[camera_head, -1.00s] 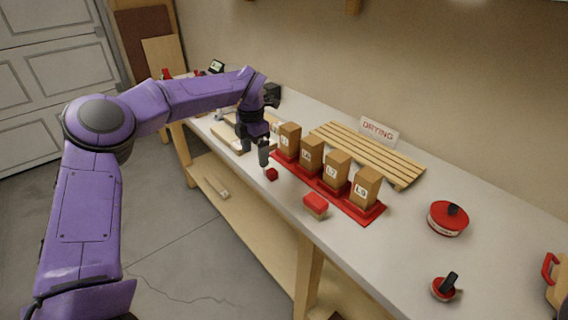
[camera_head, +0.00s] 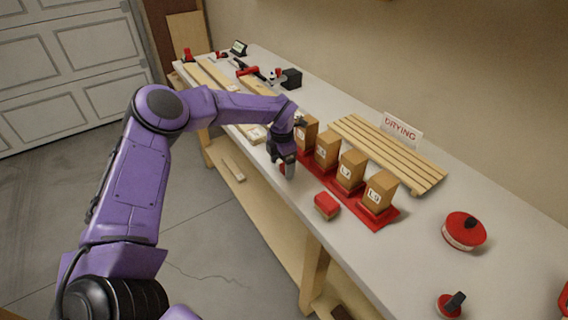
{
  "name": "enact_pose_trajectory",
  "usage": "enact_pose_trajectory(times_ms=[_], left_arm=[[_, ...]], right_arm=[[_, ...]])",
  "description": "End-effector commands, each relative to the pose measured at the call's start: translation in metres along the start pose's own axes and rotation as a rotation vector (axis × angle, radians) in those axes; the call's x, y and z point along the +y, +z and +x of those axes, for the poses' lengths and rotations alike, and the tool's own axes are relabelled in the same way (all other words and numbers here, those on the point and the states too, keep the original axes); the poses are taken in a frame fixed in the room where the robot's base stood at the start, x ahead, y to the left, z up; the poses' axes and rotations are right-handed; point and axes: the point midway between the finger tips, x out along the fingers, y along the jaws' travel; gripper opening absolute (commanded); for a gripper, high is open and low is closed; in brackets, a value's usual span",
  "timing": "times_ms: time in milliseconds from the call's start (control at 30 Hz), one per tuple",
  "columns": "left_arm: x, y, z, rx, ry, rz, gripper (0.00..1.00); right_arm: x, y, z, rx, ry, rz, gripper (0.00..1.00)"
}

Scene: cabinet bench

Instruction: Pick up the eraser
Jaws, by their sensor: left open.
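A red-topped block with a tan lower part (camera_head: 327,205) lies on the bench near its front edge; it looks like an eraser, though I cannot be sure. A small red piece (camera_head: 281,169) lies farther left along the same edge, mostly hidden by my left gripper (camera_head: 287,168). The left gripper points down right at this small piece, open; I cannot tell whether its fingers are around it or touching it. The red-topped block is apart from the gripper, to its lower right. My right gripper is out of view.
Several labelled brown blocks stand on a red tray (camera_head: 376,221) just right of the gripper. Behind are a slatted wooden rack (camera_head: 385,150) and a DRYING sign (camera_head: 401,128). Round red-topped items (camera_head: 464,231) stand at right. The bench front between is clear.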

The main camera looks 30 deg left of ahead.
Motion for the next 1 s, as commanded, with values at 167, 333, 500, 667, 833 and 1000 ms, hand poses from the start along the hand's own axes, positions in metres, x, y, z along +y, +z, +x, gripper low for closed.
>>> enact_pose_trajectory(times_ms=[167,333,500,667,833,1000], left_arm=[[0.0,0.0,0.001,-0.001,0.001,0.0,0.85],[0.001,0.0,0.001,-0.001,0.001,0.0,0.36],[0.001,0.0,0.001,-0.001,0.001,-0.001,0.29],[0.001,0.0,-0.001,-0.002,0.001,-0.001,0.29],[0.001,0.0,-0.017,-0.005,0.003,-0.001,0.29],[-0.02,-0.01,-0.055,-0.01,0.001,0.004,0.29]], right_arm=[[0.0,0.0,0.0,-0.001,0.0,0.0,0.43],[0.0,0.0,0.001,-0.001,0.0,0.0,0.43],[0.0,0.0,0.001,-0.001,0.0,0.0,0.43],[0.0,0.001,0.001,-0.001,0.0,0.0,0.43],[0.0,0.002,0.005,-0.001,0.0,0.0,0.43],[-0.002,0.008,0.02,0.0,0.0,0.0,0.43]])
